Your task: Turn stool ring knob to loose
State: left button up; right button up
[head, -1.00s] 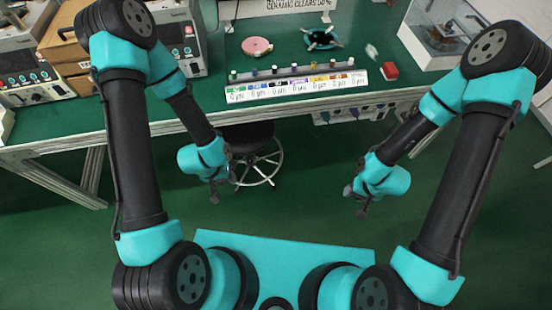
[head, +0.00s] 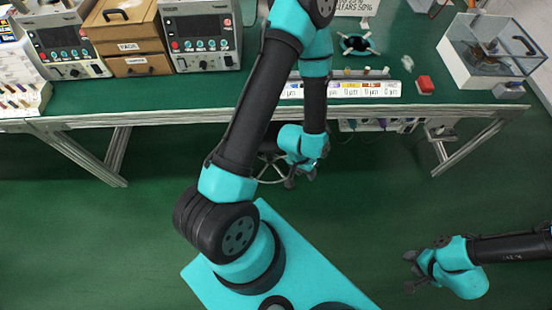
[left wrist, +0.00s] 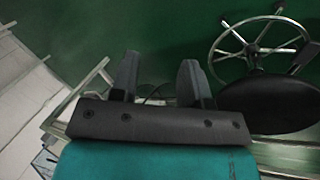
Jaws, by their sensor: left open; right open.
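The stool shows in the left wrist view with its round black seat (left wrist: 272,105) and chrome spoked ring (left wrist: 243,47) at the right. In the head view, my left arm hides most of the stool; part of its chrome ring (head: 268,181) shows below the bench edge. I cannot pick out the ring knob for certain. My left gripper (head: 303,178) is beside the stool in the head view. In the left wrist view, its two fingers (left wrist: 158,78) are apart and empty, left of the seat and ring. My right gripper (head: 411,271) is open and empty over the floor at lower right.
The green bench (head: 150,98) runs across the back, with metal legs (head: 465,146) below. The green floor between my right gripper and the bench is clear.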

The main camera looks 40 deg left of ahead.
pick_arm(q)
jog(key=shift+o, duration=0.2)
jog(key=shift+o, duration=0.9)
jog(key=shift+w+f, duration=0.1)
jog(key=shift+o, duration=1.4)
jog(key=w+a+f+n+t, duration=0.1)
jog(key=w+a+f, duration=0.1)
jog(key=f, duration=0.3)
jog(key=w+a+f+n+t, duration=0.1)
jog(key=w+a+f+t, duration=0.1)
jog(key=w+a+f, duration=0.1)
notch_tip(320, 180, down, 3)
jog(key=shift+w+r+n+y, duration=0.2)
jog(key=shift+w+n+y, duration=0.15)
jog(key=shift+w, duration=0.5)
jog(key=n+t+y, duration=0.9)
jog(key=n+y, duration=0.1)
jog(key=y, duration=0.1)
send_near(270, 159)
jog(key=v, duration=0.6)
jog(key=shift+s+r, duration=0.15)
jog(key=shift+a, duration=0.1)
jog(key=x, duration=1.7)
jog(key=shift+f, duration=0.4)
